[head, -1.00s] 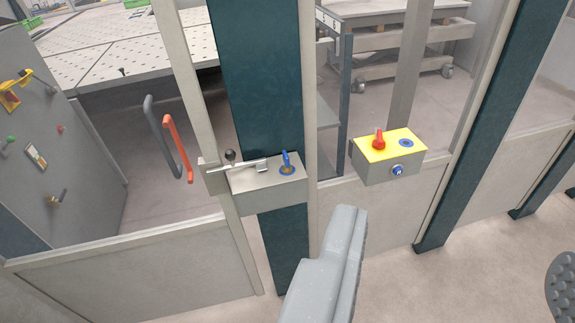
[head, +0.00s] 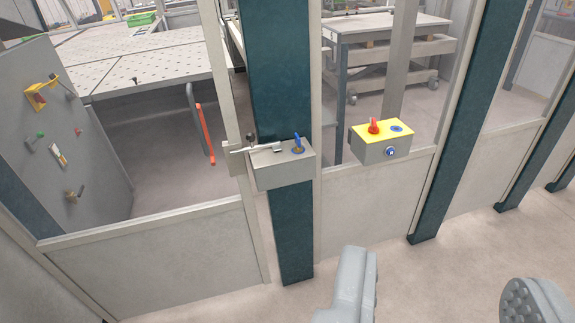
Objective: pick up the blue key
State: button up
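The blue key (head: 298,143) stands upright in the top of a grey lock box (head: 285,172) on the dark green post. My gripper (head: 440,290) is at the bottom right, with its two grey fingers wide apart and nothing between them. The left finger is below and to the right of the lock box, clear of the key in the picture. The fingers are partly cut off by the lower edge.
A grey box with a yellow top (head: 383,142) carries a red knob and a blue button, right of the post. A red handle (head: 205,134) and a grey panel with controls (head: 60,150) are left. Fence panels (head: 155,265) stand below.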

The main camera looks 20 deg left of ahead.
aim_at(298, 149)
jog(key=z, duration=0.1)
jog(key=k, duration=0.45)
jog(key=u, duration=0.85)
jog(key=i, duration=2.6)
jog(key=z, duration=0.85)
